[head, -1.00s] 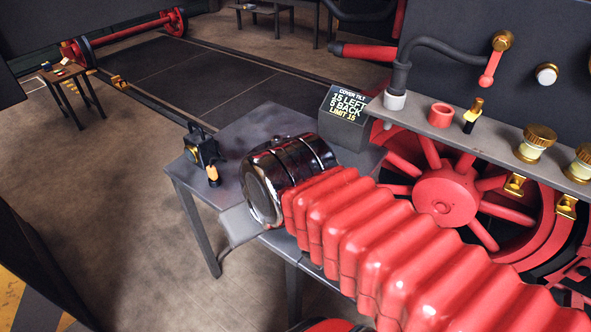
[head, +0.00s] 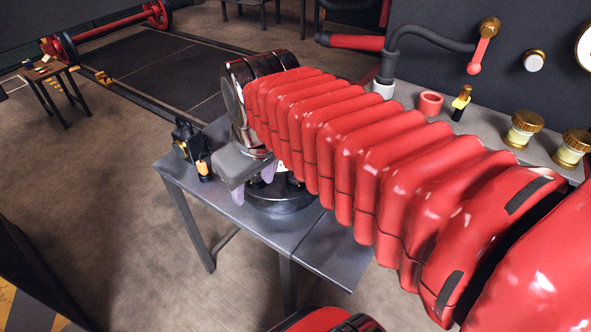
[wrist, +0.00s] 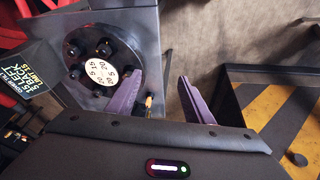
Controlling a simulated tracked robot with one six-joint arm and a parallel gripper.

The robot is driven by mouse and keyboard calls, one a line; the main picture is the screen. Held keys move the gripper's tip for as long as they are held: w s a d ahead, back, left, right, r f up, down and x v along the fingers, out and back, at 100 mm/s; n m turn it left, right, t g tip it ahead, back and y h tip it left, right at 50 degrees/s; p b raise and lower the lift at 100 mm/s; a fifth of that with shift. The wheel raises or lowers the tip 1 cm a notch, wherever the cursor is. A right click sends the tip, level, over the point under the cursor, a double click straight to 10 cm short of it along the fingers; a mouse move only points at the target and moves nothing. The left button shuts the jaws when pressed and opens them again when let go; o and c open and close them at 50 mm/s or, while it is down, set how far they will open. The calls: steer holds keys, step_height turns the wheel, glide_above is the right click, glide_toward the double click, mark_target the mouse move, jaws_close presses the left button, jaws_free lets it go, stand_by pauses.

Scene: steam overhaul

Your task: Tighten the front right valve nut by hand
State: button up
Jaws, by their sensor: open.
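In the wrist view a dark round cover (wrist: 112,50) sits on the bench, with several dark nuts around a white tilt dial (wrist: 97,72). One nut (wrist: 104,46) stands above the dial and another nut (wrist: 73,51) to its left. I cannot tell which is the front right one. My gripper (wrist: 160,75) is open and empty, with its purple fingers spread. Its left finger overlaps the cover's right edge in the picture; contact is not clear. In the head view my gripper (head: 253,190) is over the dark valve body (head: 284,192), which my arm partly hides.
The tilt sign (wrist: 28,68) at the wrist view's left reads 15 left, 5 back, limit 15. A black fixture with an orange-tipped part (head: 190,147) stands at the bench's (head: 225,210) left corner. A shelf with brass-capped jars (head: 524,128) is at right.

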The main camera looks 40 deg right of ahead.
steer(key=w+d+n+g, duration=0.2)
steer(key=w+d, duration=0.2)
steer(key=d, duration=0.4)
steer(key=w+d+n+g, duration=0.2)
steer(key=w+d, duration=0.3)
steer(key=d, duration=0.3)
steer(key=shift+d+y, duration=0.2)
steer(key=shift+y, duration=0.1)
steer(key=shift+f, duration=0.15)
step_height(320, 180, down, 14)
steer(key=shift+w+r, duration=0.1)
steer(key=shift+r, duration=0.15)
steer(key=shift+c, duration=0.2)
steer(key=c, duration=1)
